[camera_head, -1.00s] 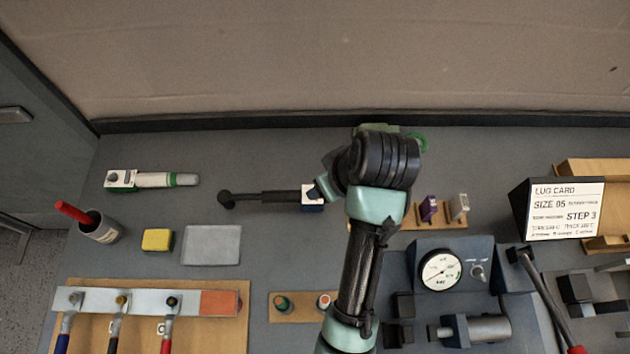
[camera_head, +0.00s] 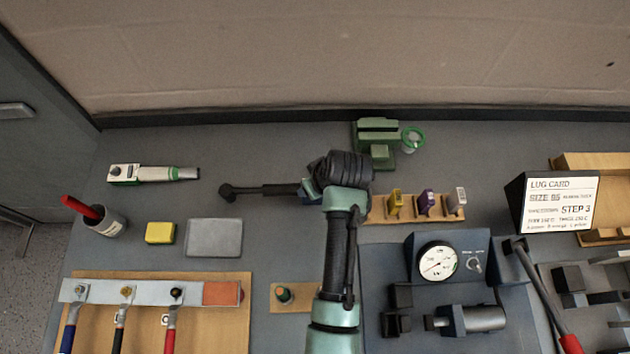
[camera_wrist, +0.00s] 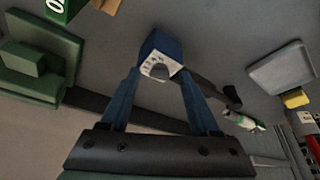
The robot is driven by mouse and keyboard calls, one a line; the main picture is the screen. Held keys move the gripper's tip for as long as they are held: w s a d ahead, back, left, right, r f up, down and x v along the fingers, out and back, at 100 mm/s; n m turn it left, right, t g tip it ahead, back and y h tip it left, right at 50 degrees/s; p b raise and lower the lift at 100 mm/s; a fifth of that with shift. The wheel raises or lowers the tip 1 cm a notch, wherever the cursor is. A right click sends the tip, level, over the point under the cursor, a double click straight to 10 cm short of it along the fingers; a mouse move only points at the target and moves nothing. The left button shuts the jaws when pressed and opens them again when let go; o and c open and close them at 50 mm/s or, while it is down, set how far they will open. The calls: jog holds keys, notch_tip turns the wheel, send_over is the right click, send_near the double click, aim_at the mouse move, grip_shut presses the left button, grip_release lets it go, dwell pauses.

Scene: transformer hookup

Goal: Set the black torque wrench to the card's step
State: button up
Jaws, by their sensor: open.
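The black torque wrench (camera_head: 268,191) lies flat on the grey bench, its round head to the left. Its right end is hidden by my gripper (camera_head: 309,192) in the head view. In the wrist view, a blue block with a white, numbered face (camera_wrist: 160,64) at that end sits at the tips of my gripper (camera_wrist: 161,78). The blue fingers are apart, one on each side of the block; I cannot tell whether they touch it. The wrench's dark shaft (camera_wrist: 213,91) runs off to the right. The lug card (camera_head: 560,203) reads STEP 3.
A white-and-green wrench (camera_head: 153,174) lies at the left. A green vise (camera_head: 378,138) stands behind my arm. A wooden rack (camera_head: 419,215) with coloured blocks and a gauge unit (camera_head: 447,262) are to the right. A grey pad (camera_head: 214,238) and yellow block (camera_head: 160,233) lie in front.

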jog(key=shift+c, duration=0.3)
grip_shut()
jog(key=shift+r, duration=0.1)
jog(key=shift+s+a+r+m+h+p, duration=0.15)
jog(key=shift+m+h+p, duration=0.25)
jog(key=shift+m+p, duration=0.7)
jog(key=shift+a+f+m+t+h+p, duration=0.15)
jog(key=shift+m+h+p, duration=0.15)
jog(key=shift+m, duration=0.55)
jog(key=shift+a+f+m+t+h+p, duration=0.1)
jog(key=shift+m+t+h+p, duration=0.15)
jog(key=shift+m, duration=0.6)
